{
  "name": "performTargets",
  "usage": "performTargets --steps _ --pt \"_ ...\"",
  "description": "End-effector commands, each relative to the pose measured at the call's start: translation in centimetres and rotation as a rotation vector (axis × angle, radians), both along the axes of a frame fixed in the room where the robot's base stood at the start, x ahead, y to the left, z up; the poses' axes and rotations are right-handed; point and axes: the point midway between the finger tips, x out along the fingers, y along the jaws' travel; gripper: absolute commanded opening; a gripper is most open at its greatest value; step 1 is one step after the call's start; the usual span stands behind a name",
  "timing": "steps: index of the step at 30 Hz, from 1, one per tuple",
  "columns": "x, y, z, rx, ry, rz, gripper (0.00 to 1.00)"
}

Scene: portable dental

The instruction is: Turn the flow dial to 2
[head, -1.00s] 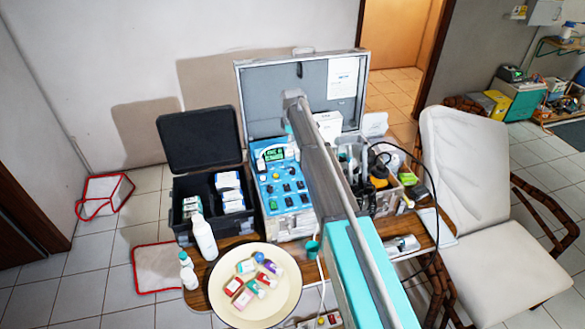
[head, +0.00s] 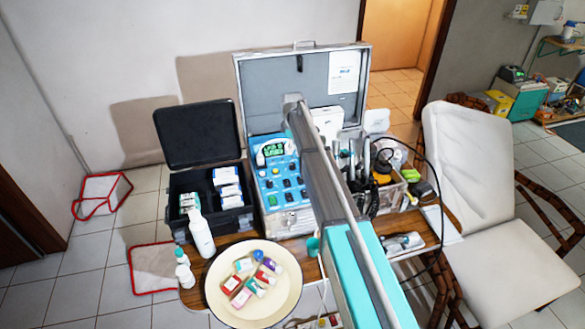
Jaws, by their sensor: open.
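The blue control panel (head: 280,178) is set in the open metal case on the table. It carries a lit green display (head: 272,150), a round gauge and several small knobs. The labels are too small to read, so I cannot tell which knob is the flow dial or where it points. My arm rises from the bottom of the head view and covers the area just right of the panel. My gripper is not visible; the arm may hide it.
A black open case (head: 207,190) with boxes stands left of the panel, with a white bottle (head: 201,235) in front. Handpieces and cables crowd the right side. A white chair (head: 470,165) stands at the right.

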Motion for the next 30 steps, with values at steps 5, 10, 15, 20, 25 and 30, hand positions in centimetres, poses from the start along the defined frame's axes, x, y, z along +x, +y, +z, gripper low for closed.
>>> performTargets --steps 5,10,15,20,25,30 --pt "0.0 0.0 -1.8 0.0 0.0 0.0 0.71" --pt "0.0 0.0 -3.1 0.0 0.0 0.0 0.71" --pt "0.0 0.0 -4.4 0.0 0.0 0.0 0.71" --pt "0.0 0.0 -5.6 0.0 0.0 0.0 0.71" --pt "0.0 0.0 -6.9 0.0 0.0 0.0 0.71" --pt "0.0 0.0 -8.0 0.0 0.0 0.0 0.71"
